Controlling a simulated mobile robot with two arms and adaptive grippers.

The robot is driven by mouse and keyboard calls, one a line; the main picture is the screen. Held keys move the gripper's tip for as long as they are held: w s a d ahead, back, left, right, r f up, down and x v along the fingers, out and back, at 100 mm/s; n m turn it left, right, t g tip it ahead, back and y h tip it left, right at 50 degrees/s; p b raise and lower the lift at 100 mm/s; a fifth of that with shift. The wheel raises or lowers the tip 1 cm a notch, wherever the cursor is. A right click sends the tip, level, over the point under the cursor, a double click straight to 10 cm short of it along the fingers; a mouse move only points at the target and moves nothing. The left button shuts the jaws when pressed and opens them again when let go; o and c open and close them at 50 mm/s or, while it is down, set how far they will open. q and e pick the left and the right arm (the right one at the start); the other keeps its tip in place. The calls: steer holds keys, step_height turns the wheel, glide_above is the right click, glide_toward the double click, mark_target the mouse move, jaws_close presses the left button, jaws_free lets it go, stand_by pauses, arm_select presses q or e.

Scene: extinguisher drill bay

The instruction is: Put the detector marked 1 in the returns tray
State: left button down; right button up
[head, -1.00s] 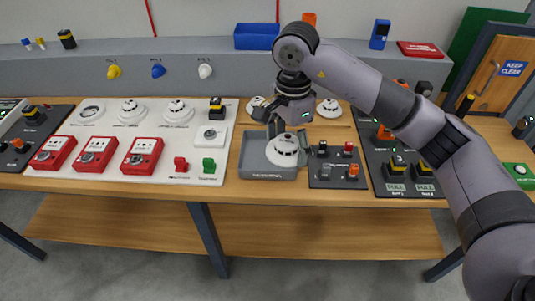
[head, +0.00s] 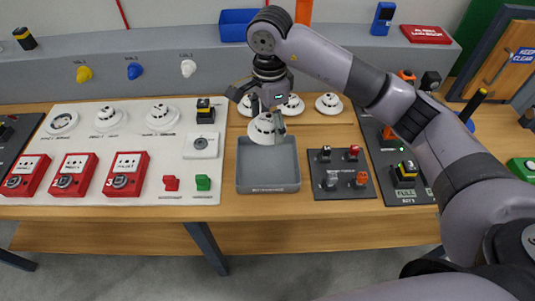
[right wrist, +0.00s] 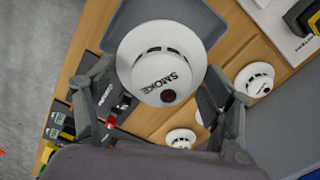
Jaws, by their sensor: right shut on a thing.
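My right gripper (head: 262,98) is shut on a white round smoke detector (head: 265,130). In the right wrist view the detector (right wrist: 160,65) sits between the two fingers and reads SMOKE beside a dark red spot; I see no number 1 on it. In the head view it is held over the back edge of the grey returns tray (head: 268,187), above the table. The tray's visible floor is empty. In the right wrist view the tray (right wrist: 190,14) shows behind the detector. My left gripper is not in view.
A dark panel (head: 341,184) with small switches lies right.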

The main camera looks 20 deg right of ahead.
steer(key=p, duration=0.2)
glide_toward(269, 166)
steer(key=shift+f, duration=1.15)
step_height(269, 166, down, 4)
steer(key=shift+r+p, duration=0.25)
steer(key=shift+p, duration=0.45)
steer(key=shift+f, duration=0.25)
steer(key=o, duration=1.2)
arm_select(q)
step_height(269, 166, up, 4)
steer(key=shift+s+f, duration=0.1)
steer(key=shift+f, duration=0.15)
